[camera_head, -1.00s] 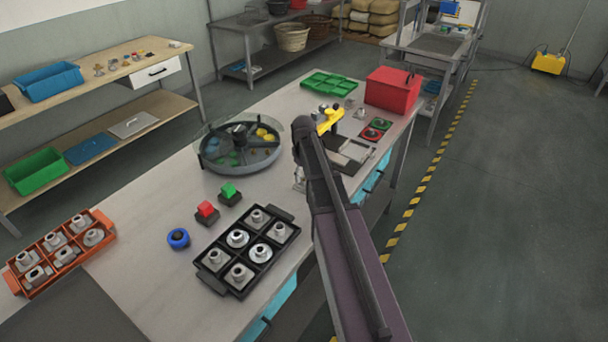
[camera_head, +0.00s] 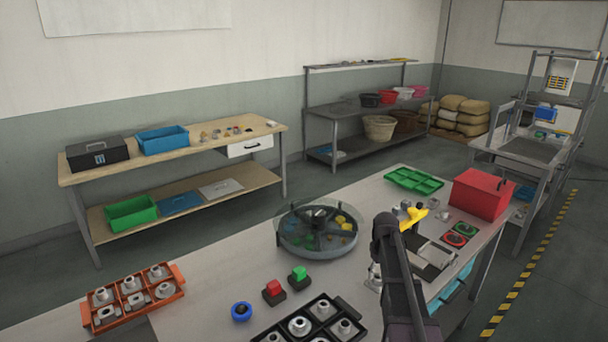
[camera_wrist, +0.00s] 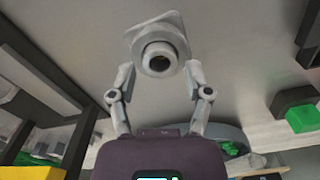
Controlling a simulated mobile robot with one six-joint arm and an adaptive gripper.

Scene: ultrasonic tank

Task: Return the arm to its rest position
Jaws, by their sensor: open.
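In the wrist view, my gripper (camera_wrist: 158,72) has its two grey fingers spread apart. A pale metal fitting with a squarish flange and a round bored neck (camera_wrist: 160,58) shows between and beyond the fingertips. I cannot tell whether a finger touches it. In the head view, my dark arm reaches over the right part of the workbench (camera_head: 215,270), and my gripper is mostly hidden behind it. A small pale metal shape (camera_head: 374,278) shows just left of the arm; I cannot tell whether it is the fitting or a finger.
Near the arm are a round grey tank (camera_head: 290,240), a yellow-topped device (camera_head: 413,217) and a red box (camera_head: 482,194). A black tray (camera_head: 272,338) and an orange tray (camera_head: 130,318) hold metal fittings. Red (camera_head: 273,288) and green (camera_head: 299,273) buttons stand in front of the tank.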

